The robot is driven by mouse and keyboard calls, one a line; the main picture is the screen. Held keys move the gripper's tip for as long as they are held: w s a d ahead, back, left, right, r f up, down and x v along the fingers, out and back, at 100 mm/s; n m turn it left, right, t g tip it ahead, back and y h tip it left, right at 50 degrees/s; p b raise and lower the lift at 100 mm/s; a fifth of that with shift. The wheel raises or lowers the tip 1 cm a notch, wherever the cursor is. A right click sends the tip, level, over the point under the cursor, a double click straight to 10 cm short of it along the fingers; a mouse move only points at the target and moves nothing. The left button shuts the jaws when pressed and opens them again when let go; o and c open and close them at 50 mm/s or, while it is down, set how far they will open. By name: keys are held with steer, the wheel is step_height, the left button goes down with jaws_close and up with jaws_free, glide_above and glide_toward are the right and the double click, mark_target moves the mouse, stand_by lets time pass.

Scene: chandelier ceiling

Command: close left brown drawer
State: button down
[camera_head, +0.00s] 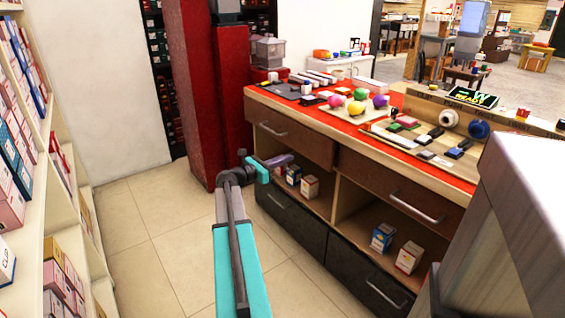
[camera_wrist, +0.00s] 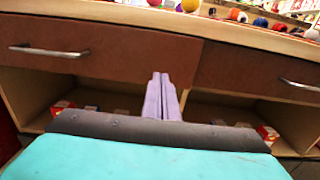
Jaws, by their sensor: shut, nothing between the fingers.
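The left brown drawer (camera_head: 290,137) is in the upper left of the counter, with a silver bar handle (camera_head: 272,130). It fills the upper left of the wrist view (camera_wrist: 110,50), with its handle (camera_wrist: 48,51) at the left. My gripper (camera_head: 290,157) has purple fingers pressed together and empty. In the wrist view the fingertips (camera_wrist: 160,76) overlap the drawer's lower right part, right of the handle. I cannot tell whether they touch it.
The right brown drawer (camera_head: 399,188) is beside it. Open shelves with small boxes (camera_head: 382,237) lie below, above dark lower drawers (camera_head: 290,215). The red countertop (camera_head: 300,107) carries balls and small items. A stocked shelf (camera_head: 75,225) stands at left; tiled floor (camera_head: 150,225) lies between.

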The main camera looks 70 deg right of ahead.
mark_target(314, 147)
steer(key=b+x, duration=0.2)
steer(key=x, duration=0.9)
steer(key=shift+d, duration=0.2)
steer(key=shift+r, duration=0.1)
